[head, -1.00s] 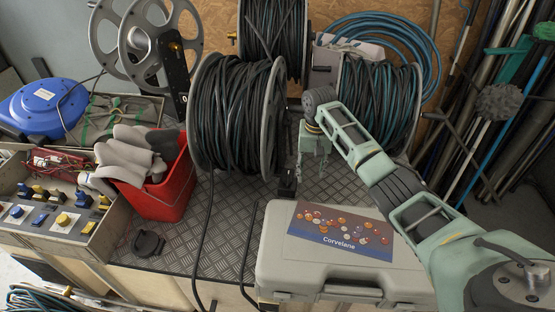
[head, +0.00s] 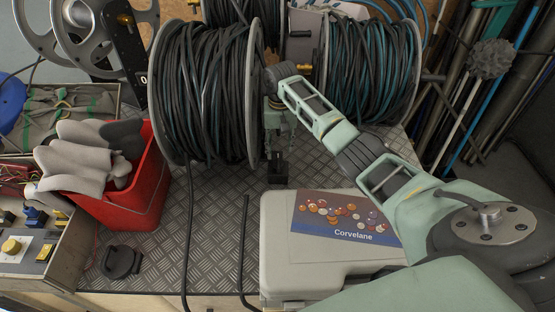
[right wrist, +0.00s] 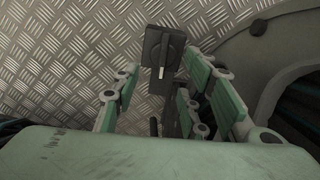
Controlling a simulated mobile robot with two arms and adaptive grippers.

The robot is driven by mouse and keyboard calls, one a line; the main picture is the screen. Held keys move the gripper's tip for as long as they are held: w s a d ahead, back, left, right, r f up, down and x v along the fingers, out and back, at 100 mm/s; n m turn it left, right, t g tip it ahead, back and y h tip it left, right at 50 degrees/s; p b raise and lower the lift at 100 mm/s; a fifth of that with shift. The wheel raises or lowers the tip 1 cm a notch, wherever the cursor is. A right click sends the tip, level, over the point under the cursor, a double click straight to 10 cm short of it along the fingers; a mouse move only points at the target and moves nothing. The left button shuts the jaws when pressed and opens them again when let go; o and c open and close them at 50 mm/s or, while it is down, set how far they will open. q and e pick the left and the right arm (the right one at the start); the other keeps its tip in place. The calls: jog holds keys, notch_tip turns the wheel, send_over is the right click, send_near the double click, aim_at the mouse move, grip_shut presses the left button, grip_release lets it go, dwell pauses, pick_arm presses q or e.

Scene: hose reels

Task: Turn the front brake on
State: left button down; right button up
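The front brake seems to be the small black box with a round knob (right wrist: 163,52) in the right wrist view. A white mark on the knob points toward the palm. In the head view the dark box (head: 278,171) stands on the metal deck by the right flange of the front reel (head: 206,90). My right gripper (head: 279,135) hangs just above it, pointing down. In the right wrist view its fingers (right wrist: 163,72) are spread, with the box beyond and between them; I see no contact. My left gripper is not in view.
A grey case labelled Corvelane (head: 278,240) lies just in front of the brake. A second hose reel (head: 372,75) stands right. A red bin (head: 150,190) with gloves and a black round piece (head: 121,262) are left.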

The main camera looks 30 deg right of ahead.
aim_at(280, 161)
jog(key=f, duration=0.6)
jog(key=shift+s, duration=0.25)
jog(key=shift+f, duration=0.25)
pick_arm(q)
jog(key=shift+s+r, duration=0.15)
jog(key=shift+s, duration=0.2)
pick_arm(e)
grip_shut()
